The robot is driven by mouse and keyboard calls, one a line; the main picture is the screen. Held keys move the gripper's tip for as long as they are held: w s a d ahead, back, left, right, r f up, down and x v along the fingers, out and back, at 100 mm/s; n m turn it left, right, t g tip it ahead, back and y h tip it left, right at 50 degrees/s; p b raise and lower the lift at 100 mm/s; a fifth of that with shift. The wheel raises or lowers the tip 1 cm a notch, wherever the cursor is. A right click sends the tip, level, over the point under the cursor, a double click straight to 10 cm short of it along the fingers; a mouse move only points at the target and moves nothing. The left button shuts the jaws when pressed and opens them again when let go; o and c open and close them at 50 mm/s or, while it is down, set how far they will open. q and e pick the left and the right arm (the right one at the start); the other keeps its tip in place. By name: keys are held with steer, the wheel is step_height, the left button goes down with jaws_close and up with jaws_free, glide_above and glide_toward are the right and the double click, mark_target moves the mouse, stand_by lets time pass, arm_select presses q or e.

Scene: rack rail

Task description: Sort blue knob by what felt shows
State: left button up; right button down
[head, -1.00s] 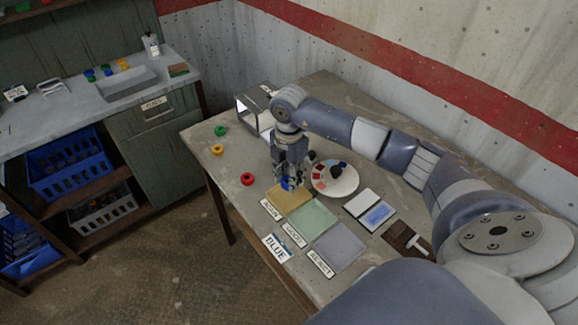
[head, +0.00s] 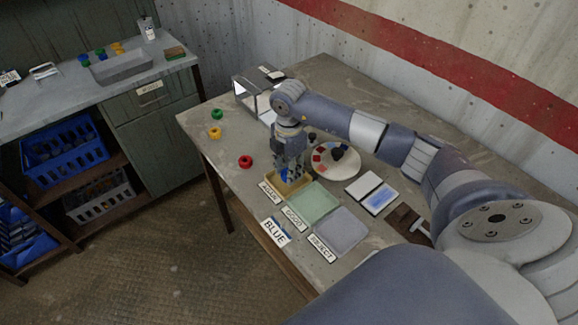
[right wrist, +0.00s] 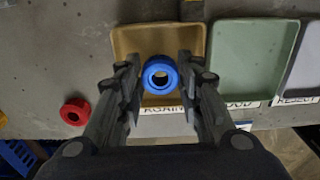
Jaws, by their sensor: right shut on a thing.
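My right gripper (head: 290,172) is shut on the blue knob (right wrist: 160,74), a round ring-like piece with a dark centre hole. In the right wrist view it is between the fingertips, over the tan tray (right wrist: 189,41). In the head view the tan tray (head: 300,184), labelled AGAIN, lies under the gripper, and the fingers partly hide the knob (head: 284,174). I cannot tell whether the knob touches the tray floor. The green GOOD tray (head: 313,201) and grey REJECT tray (head: 342,232) lie beside it. A pad with a blue mark (head: 380,199) lies to the right. My left gripper is out of view.
Red (head: 246,161), yellow (head: 215,132) and green (head: 217,114) knobs stand at the table's left side. A round palette-like disc (head: 336,170) is close right of the gripper. A BLUE card (head: 275,231) lies by the front edge. A clear-sided box (head: 250,95) stands behind.

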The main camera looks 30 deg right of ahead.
steer(key=shift+f, duration=0.4)
steer(key=shift+f, duration=0.2)
stand_by(0.3)
steer(key=c, duration=1)
jaws_free()
steer(key=shift+c, duration=0.2)
steer(key=shift+r+p, duration=2.85)
steer(key=shift+r, duration=1.25)
steer(key=shift+f, duration=0.1)
